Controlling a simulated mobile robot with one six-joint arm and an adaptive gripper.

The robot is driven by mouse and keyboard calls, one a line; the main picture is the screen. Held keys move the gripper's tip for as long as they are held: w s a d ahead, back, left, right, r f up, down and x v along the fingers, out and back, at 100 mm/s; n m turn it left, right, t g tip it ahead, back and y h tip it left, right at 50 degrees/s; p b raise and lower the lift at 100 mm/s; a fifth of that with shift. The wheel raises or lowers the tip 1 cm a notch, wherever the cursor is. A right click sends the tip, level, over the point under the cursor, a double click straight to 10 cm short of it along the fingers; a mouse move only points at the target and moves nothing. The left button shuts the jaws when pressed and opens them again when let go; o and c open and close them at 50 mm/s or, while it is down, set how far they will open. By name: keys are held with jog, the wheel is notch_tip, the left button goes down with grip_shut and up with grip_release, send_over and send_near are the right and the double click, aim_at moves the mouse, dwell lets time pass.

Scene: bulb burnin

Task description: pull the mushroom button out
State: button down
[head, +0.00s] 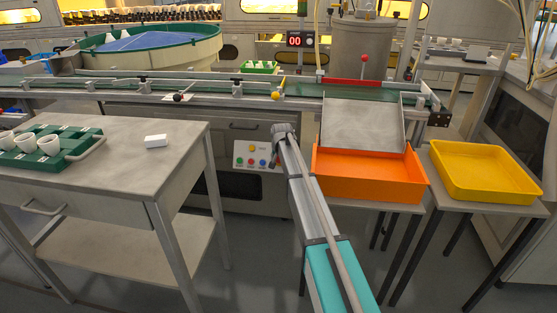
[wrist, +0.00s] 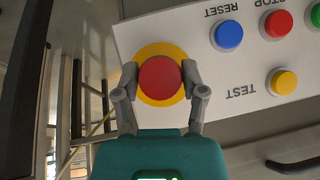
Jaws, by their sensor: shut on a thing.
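The mushroom button (wrist: 160,78) is a round red head on a yellow disc (wrist: 147,99) at the left of the white panel in the wrist view. My gripper (wrist: 160,80) is shut on it, one fingertip on each side of the red head. Whether the head stands in or out cannot be told. In the head view the control panel (head: 251,154) is on the cabinet front below the conveyor. There my arm hides the mushroom button and my gripper's fingers.
Near the mushroom button are a blue button (wrist: 228,36), a red button (wrist: 277,24) and a yellow button (wrist: 283,82). An orange bin (head: 370,180) and a yellow tray (head: 485,172) stand right of my arm. A grey table (head: 120,165) stands left; floor shows between.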

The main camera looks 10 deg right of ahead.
jog(key=shift+s+a+r, duration=0.15)
jog(key=shift+s+r, duration=0.15)
jog(key=shift+s, duration=0.15)
jog(key=shift+f, duration=0.1)
jog(key=shift+c, duration=0.7)
grip_release()
jog(key=shift+w, duration=0.15)
